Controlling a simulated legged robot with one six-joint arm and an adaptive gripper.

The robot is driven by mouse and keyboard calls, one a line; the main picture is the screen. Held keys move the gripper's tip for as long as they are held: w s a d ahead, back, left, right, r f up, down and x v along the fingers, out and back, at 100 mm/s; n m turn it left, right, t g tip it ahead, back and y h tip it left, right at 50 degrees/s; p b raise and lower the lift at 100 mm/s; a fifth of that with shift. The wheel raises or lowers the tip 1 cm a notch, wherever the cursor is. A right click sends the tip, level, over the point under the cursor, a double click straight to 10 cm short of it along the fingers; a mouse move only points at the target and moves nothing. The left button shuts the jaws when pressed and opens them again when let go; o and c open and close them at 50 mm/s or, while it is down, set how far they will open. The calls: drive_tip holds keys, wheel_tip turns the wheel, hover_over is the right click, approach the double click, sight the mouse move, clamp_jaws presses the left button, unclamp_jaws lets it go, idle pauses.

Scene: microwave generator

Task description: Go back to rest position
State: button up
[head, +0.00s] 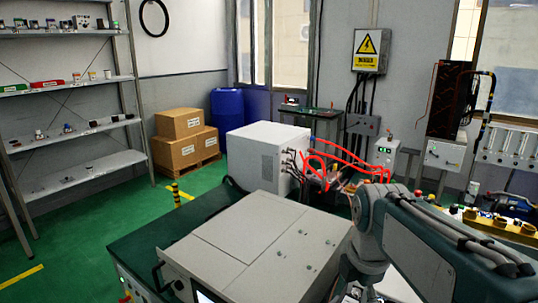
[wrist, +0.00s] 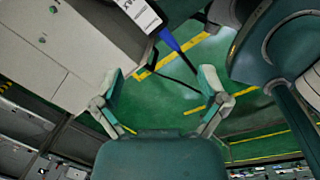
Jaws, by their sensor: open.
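My gripper (wrist: 162,82) shows in the wrist view with its two fingers spread wide apart. Nothing is between them, and green floor with yellow lines lies behind the gap. In the head view my arm reaches in from the right edge, and the gripper end is not clearly visible there. A large light-grey cabinet (head: 255,240) lies just left of my arm in the head view. Light-grey casing (wrist: 60,50) also fills the upper left of the wrist view, left of my gripper and apart from it.
A white box (head: 262,150) with red and black cables (head: 335,158) stands behind the cabinet. Cardboard boxes (head: 182,145), a blue barrel (head: 227,118) and shelving (head: 70,125) stand farther back and left. Green floor (head: 75,232) is open at the left.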

drive_tip(key=s+f+m+t, duration=0.2)
drive_tip(key=s+m+t, duration=0.2)
drive_tip(key=s+m, duration=0.7)
drive_tip(key=a+m, duration=0.1)
drive_tip(key=m, duration=0.8)
drive_tip(key=shift+f, duration=0.25)
drive_tip(key=shift+s+m, duration=0.2)
drive_tip(key=shift+m, duration=0.2)
drive_tip(key=c, duration=0.3)
drive_tip(key=w+d+r+m+g+h, duration=0.1)
drive_tip(key=w+r+m+g, duration=0.1)
drive_tip(key=w, duration=0.4)
drive_tip(key=w+d+r+m+g, duration=0.1)
drive_tip(key=w+r+m+g, duration=0.1)
drive_tip(key=w, duration=0.4)
drive_tip(key=m+g+h, duration=0.2)
drive_tip(key=m+g, duration=0.1)
drive_tip(key=g, duration=0.1)
approach(354, 291)
drive_tip(key=x, duration=1)
drive_tip(key=shift+f, duration=0.1)
